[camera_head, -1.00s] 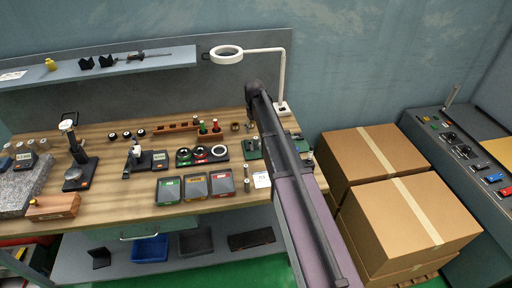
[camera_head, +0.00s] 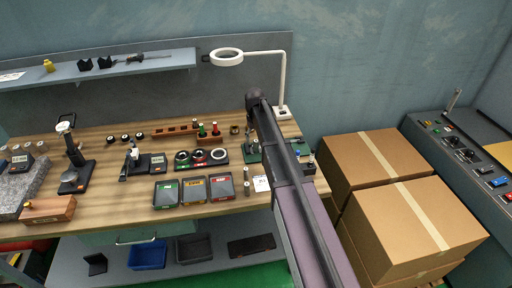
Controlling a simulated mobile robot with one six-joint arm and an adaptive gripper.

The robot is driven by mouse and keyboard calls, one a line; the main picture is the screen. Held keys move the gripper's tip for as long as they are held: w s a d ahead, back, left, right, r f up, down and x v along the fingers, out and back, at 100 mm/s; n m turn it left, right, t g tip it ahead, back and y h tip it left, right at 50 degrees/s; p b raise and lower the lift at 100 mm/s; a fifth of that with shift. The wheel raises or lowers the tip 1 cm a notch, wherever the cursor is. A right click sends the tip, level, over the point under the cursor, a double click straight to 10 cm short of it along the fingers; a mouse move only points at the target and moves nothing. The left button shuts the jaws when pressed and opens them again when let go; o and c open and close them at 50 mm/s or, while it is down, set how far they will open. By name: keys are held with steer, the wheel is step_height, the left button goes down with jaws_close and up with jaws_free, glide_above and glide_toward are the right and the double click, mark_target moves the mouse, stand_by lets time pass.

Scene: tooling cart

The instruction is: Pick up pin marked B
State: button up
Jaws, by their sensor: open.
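No lettering is readable at this size, so I cannot tell which piece is the pin marked B. Small upright pieces that could be pins are a red-topped one (camera_head: 215,129) and a green-topped one (camera_head: 202,131) at the right end of a wooden rack (camera_head: 172,132). Two small metal cylinders, one of them here (camera_head: 246,188), stand left of a white card (camera_head: 261,184). My dark arm reaches over the right end of the bench. My gripper's fingers do not show; they seem hidden behind the arm.
A green fixture (camera_head: 252,153) is partly behind my arm. A white ring lamp (camera_head: 227,57) overhangs the bench back. Three trays, one with a red label (camera_head: 221,187), lie at the front. Cardboard boxes (camera_head: 414,228) stand to the right. Bare wood (camera_head: 120,205) shows at front left.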

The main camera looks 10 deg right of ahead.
mark_target(256, 141)
steer(key=shift+d+f+b, duration=0.15)
steer(key=shift+f+b, duration=2.3)
steer(key=shift+f, duration=0.1)
jaws_close()
